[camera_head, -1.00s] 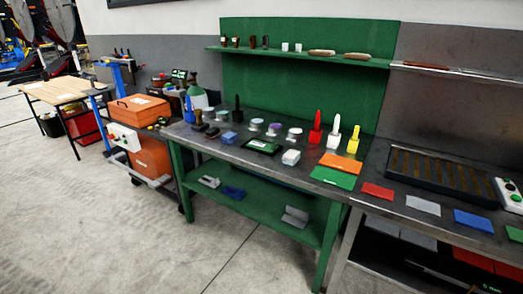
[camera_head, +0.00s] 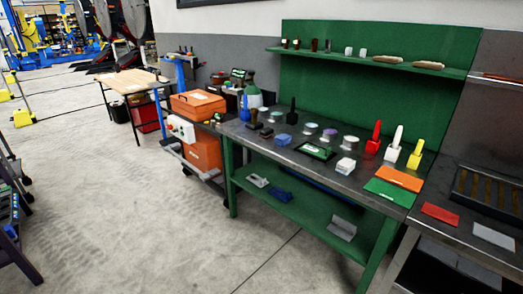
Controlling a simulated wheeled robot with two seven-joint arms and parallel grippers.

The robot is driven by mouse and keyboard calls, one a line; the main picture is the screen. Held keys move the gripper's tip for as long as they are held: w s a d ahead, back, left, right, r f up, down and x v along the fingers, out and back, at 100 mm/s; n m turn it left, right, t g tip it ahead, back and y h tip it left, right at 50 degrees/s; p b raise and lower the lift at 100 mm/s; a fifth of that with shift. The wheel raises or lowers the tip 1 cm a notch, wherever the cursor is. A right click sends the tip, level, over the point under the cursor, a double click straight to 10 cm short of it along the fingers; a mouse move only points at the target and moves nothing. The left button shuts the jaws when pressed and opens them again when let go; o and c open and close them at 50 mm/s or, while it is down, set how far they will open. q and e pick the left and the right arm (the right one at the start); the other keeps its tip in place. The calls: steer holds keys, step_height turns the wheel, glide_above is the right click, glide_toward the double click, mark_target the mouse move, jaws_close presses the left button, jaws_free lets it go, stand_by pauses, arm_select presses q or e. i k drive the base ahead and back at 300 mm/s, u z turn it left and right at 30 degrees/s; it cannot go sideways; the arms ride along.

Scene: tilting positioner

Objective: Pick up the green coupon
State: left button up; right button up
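No small green plate like the red one shows in the row of coupons now in view. That row, on the dark right-hand table, holds a red coupon (camera_head: 439,213) and a grey coupon (camera_head: 494,235), and the picture's edge cuts it off to the right. A larger flat green sheet (camera_head: 390,193) lies at the right end of the green-framed workbench, in front of an orange sheet (camera_head: 399,178). I cannot tell whether this sheet is a coupon. Neither of my grippers is in view.
The workbench (camera_head: 337,183) carries red, white and yellow bottles, several small round tins and a dark-framed tablet (camera_head: 316,151). A cart with orange boxes (camera_head: 199,104) stands to its left. The concrete floor (camera_head: 150,220) in front is largely clear; dark equipment stands at the left edge.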

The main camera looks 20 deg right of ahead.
mark_target(318, 152)
steer(key=u, duration=0.1)
steer(key=i, duration=1.3)
steer(key=z, duration=2.45)
